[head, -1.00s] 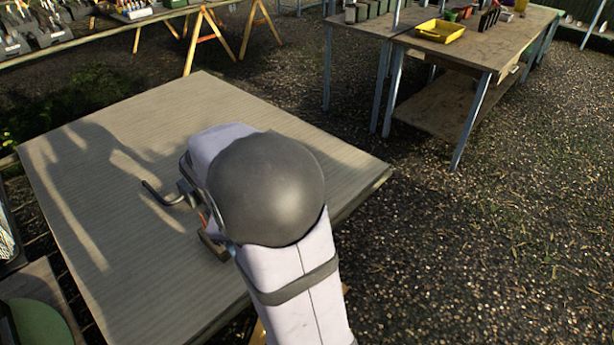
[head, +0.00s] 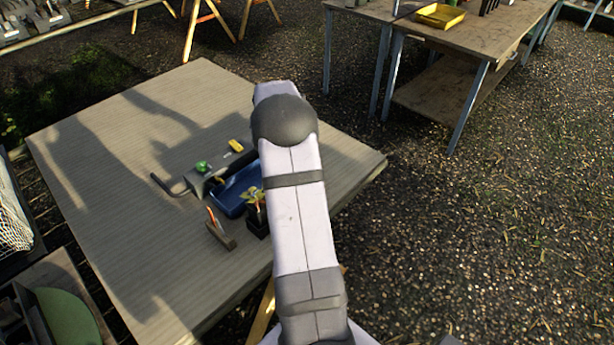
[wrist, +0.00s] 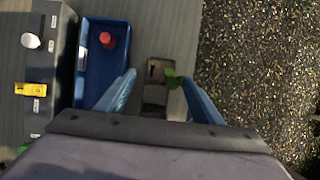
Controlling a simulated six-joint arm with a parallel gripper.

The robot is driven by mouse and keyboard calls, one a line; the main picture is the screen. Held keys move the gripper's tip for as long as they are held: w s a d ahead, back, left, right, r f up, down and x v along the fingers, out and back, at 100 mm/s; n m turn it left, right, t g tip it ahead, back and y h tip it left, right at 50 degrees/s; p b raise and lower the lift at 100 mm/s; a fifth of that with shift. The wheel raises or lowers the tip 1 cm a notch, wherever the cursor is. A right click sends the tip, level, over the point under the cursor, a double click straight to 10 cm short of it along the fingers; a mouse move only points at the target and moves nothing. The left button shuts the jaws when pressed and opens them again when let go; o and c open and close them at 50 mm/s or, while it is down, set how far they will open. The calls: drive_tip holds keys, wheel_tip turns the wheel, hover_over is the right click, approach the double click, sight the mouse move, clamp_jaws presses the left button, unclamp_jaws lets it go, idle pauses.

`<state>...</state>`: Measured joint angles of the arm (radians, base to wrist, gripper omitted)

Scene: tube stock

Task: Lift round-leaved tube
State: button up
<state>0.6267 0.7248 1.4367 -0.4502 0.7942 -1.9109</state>
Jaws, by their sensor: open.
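In the wrist view, a small green rounded leaf (wrist: 173,78) shows between the fingers, nearer the right one. It is beside dark, square-topped holders (wrist: 155,97); the tube under it cannot be made out. It looks like the round-leaved tube, but is too small to be sure. My gripper (wrist: 159,77) is open, with its two blue fingers on either side of the leaf and holders. Whether either finger touches them cannot be told. In the head view, my arm hides the gripper and this spot.
A blue tray (wrist: 92,85) with a red item (wrist: 107,40) lies left of the fingers, beside a grey box (wrist: 52,60). A leafy plant in a black pot (head: 258,222) and a wooden block (head: 221,237) stand nearby. The table's left part (head: 110,220) is clear.

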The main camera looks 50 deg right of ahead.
drive_tip(key=shift+p+x, duration=1.05)
drive_tip(key=shift+x, duration=2.45)
drive_tip(key=shift+a+f, duration=0.1)
drive_tip(key=shift+a, duration=0.05)
drive_tip(key=c, duration=1.3)
